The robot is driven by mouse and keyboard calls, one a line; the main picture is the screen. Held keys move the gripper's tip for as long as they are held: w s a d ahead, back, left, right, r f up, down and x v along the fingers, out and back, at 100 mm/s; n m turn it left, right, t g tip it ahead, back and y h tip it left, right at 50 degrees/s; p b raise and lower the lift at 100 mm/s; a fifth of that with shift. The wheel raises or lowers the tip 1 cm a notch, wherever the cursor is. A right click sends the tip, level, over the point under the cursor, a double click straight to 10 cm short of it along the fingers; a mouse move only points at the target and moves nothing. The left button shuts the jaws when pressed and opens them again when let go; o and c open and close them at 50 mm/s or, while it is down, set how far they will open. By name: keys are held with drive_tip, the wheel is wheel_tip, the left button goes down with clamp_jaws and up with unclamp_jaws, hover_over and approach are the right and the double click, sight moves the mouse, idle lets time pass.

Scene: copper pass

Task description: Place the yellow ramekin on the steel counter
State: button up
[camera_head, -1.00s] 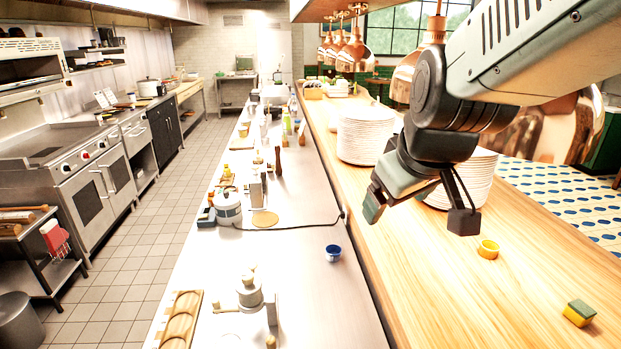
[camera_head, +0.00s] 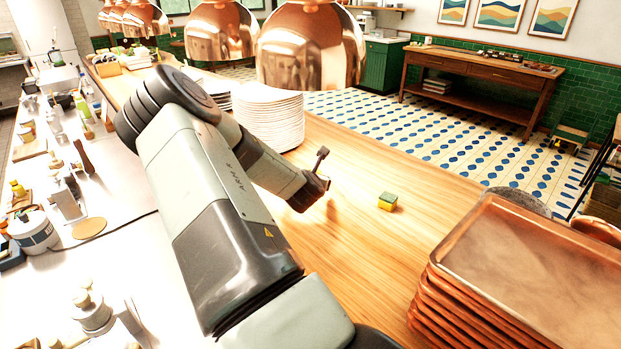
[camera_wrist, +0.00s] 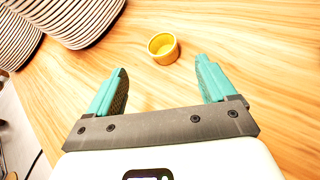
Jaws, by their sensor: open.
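The yellow ramekin (camera_wrist: 163,48) stands upright and empty on the wooden pass in the wrist view, just beyond and between my fingertips. My gripper (camera_wrist: 163,75) is open, with its teal fingers apart and nothing between them. In the head view my arm reaches over the wooden pass, and I cannot make out the ramekin there; my arm seems to hide it. The steel counter (camera_head: 124,195) runs along the left of the head view, lower than the pass and partly hidden by my arm.
Stacked white plates (camera_head: 268,118) stand on the wooden pass (camera_head: 355,255) behind my gripper. Copper trays (camera_head: 540,250) are piled at right. Copper lamps (camera_head: 310,45) hang above. Jars and utensils crowd the counter's far part.

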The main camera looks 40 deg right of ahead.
drive_tip(key=f+n, duration=0.1)
drive_tip(key=d+f+n, duration=0.1)
drive_tip(key=shift+d+n+t, duration=0.1)
drive_tip(key=shift+n+t, duration=0.3)
drive_tip(key=shift+w+d+f, duration=0.1)
drive_tip(key=shift+d+f, duration=0.05)
drive_tip(key=shift+d, duration=0.1)
drive_tip(key=x, duration=0.5)
drive_tip(key=shift+w+a+x, duration=0.1)
drive_tip(key=shift+x, duration=1.25)
drive_tip(key=shift+w+a+x, duration=0.1)
drive_tip(key=shift+a+x, duration=0.05)
drive_tip(key=shift+x, duration=1.15)
